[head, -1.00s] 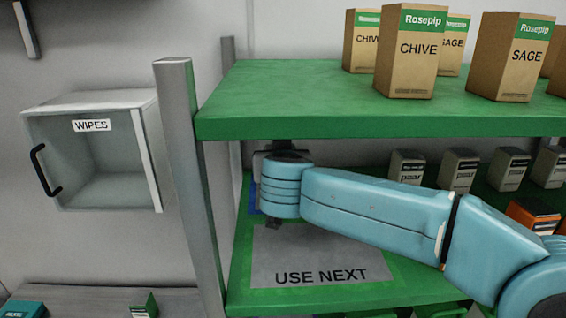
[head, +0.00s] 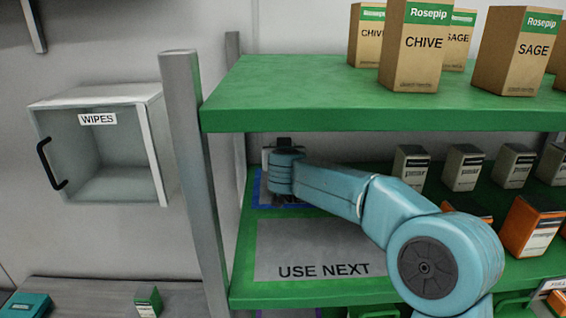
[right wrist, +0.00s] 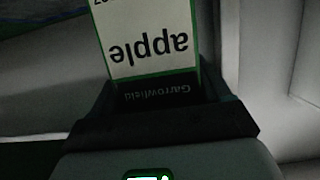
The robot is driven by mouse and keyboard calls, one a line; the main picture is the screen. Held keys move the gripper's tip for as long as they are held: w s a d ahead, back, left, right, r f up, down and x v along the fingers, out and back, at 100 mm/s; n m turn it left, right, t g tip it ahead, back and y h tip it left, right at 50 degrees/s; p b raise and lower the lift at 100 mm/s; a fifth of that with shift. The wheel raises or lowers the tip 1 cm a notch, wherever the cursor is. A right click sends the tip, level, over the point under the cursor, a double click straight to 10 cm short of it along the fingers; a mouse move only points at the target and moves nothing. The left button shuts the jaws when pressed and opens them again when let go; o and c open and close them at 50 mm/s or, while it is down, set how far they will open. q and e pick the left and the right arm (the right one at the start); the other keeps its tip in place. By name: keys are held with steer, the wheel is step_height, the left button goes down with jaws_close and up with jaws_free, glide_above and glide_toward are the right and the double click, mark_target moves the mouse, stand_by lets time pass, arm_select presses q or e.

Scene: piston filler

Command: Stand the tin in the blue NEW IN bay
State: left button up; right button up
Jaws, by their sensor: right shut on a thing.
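My right gripper (right wrist: 165,100) is shut on the tin (right wrist: 150,45), a box-like pack with a white "apple" label, green edges and a dark "Garrowfield" band, upside down in the right wrist view. In the head view my right arm reaches under the upper green shelf to the back left of the lower shelf. Its wrist covers most of the gripper and tin there. I cannot tell whether the tin touches the shelf. My left gripper is not in view.
A grey "USE NEXT" mat (head: 300,245) lies empty in front of the blue bay. A grey post (head: 187,170) stands left of the shelf. The upper shelf (head: 300,90) overhangs the arm. Grey packs (head: 462,168) and an orange pack (head: 528,228) stand to the right.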

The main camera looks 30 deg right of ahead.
steer(key=shift+w+d+f, duration=0.2)
steer(key=shift+w+f, duration=0.15)
steer(key=shift+f, duration=0.2)
steer(key=shift+s+a+r, duration=0.1)
steer(key=shift+s+r, duration=0.1)
steer(key=shift+s, duration=0.05)
steer(key=shift+f, duration=0.25)
steer(key=o, duration=1.4)
steer(key=shift+w+f, duration=0.15)
steer(key=shift+o, duration=0.2)
steer(key=shift+s+a+r, duration=0.15)
steer(key=shift+s+r, duration=0.2)
steer(key=shift+r, duration=0.05)
steer(key=v, duration=1.1)
steer(key=shift+s+b, duration=0.2)
steer(key=shift+b, duration=0.1)
steer(key=shift+w+a, duration=0.1)
steer(key=shift+w, duration=0.05)
